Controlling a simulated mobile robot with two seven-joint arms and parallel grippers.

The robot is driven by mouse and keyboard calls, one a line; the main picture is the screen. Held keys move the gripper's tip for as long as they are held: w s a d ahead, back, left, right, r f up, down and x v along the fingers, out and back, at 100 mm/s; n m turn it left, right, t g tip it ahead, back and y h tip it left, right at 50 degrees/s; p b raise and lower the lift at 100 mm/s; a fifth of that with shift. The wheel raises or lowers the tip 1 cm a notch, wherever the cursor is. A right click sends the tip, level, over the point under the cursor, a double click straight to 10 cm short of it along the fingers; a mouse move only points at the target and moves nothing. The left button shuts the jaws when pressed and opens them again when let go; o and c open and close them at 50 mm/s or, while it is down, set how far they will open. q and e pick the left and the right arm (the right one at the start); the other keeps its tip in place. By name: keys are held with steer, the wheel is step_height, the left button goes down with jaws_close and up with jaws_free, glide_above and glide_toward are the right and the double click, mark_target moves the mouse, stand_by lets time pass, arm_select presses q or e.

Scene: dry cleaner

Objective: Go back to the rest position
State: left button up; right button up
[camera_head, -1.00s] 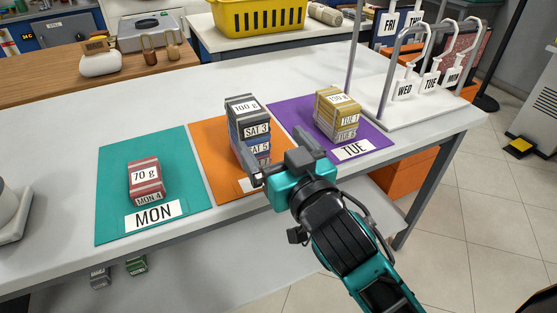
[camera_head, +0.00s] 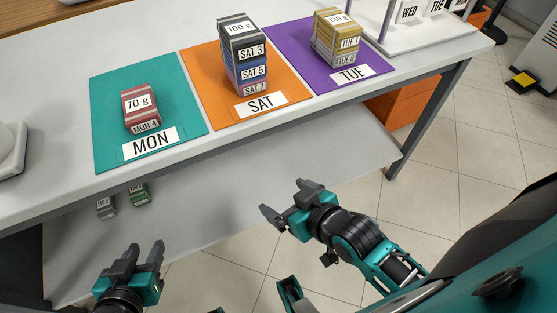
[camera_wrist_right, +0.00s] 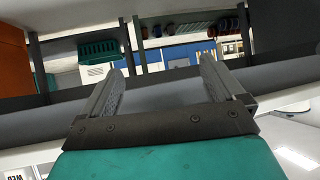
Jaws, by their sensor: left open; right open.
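My left gripper (camera_head: 145,255) is at the lower left of the head view, in front of the table and below its top. Its two fingers are apart with nothing between them. My right gripper (camera_head: 288,200) is in the lower middle of the head view, also in front of the table and clear of its edge. Its fingers are apart and empty; the right wrist view shows the open gap between them (camera_wrist_right: 160,82). Neither gripper touches anything.
The table (camera_head: 60,50) carries a teal MON mat (camera_head: 110,95), an orange SAT mat (camera_head: 205,75) and a purple TUE mat (camera_head: 285,40), each with folded bundles. Two small bundles lie on the lower shelf (camera_head: 250,165). Open floor (camera_head: 460,200) lies to the right.

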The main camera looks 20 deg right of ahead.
arm_select(q)
step_height(320, 180, up, 5)
steer(key=s+a+y+p, duration=0.1)
steer(key=a+p, duration=0.1)
steer(key=p, duration=0.6)
steer(key=shift+s+a+p, duration=0.35)
steer(key=shift+p, duration=0.05)
arm_select(e)
step_height(320, 180, up, 5)
steer(key=s+d+h, duration=0.1)
steer(key=d, duration=0.1)
steer(key=shift+s+d, duration=0.2)
steer(key=shift+d, duration=0.2)
steer(key=shift+r, duration=0.1)
